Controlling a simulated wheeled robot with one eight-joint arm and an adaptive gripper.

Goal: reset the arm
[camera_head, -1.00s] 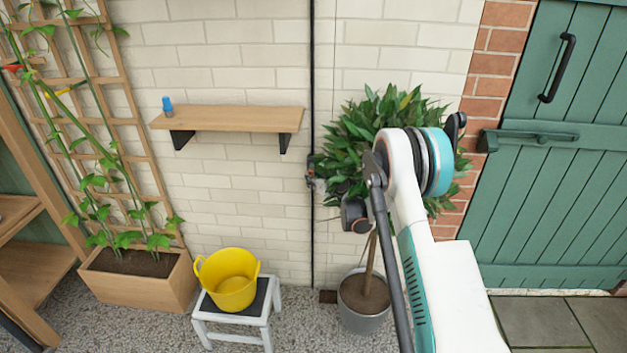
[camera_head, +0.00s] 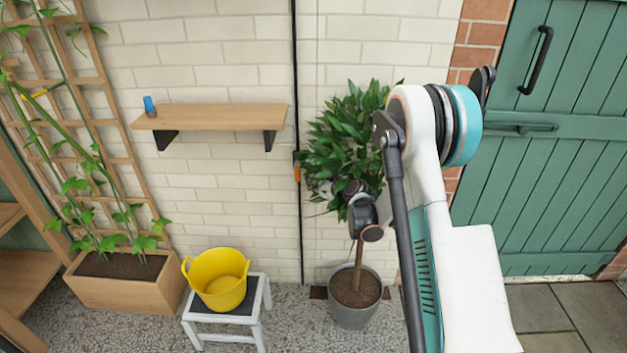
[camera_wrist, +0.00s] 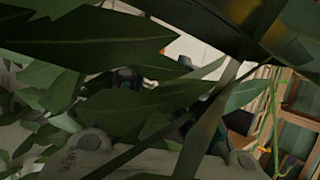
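My arm's white and teal elbow (camera_head: 440,125) stands high at right in the head view, in front of the potted shrub and the green door. A dark wrist joint (camera_head: 362,215) shows beside the shrub's stem, below the leaves. The gripper end is mostly hidden among the leaves there. In the wrist view, grey rounded parts that look like my gripper (camera_wrist: 90,142) show along the bottom edge. Large dark leaves (camera_wrist: 95,40) cross close in front of the camera. The fingertips are covered, so I cannot tell whether they are open or hold anything.
The shrub (camera_head: 345,130) grows in a grey pot (camera_head: 352,313) against the brick wall. A wooden shelf (camera_head: 215,118) carries a small blue item (camera_head: 149,106). A yellow bucket (camera_head: 218,280) sits on a white stool (camera_head: 256,330). A planter (camera_head: 125,288) with trellis stands left.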

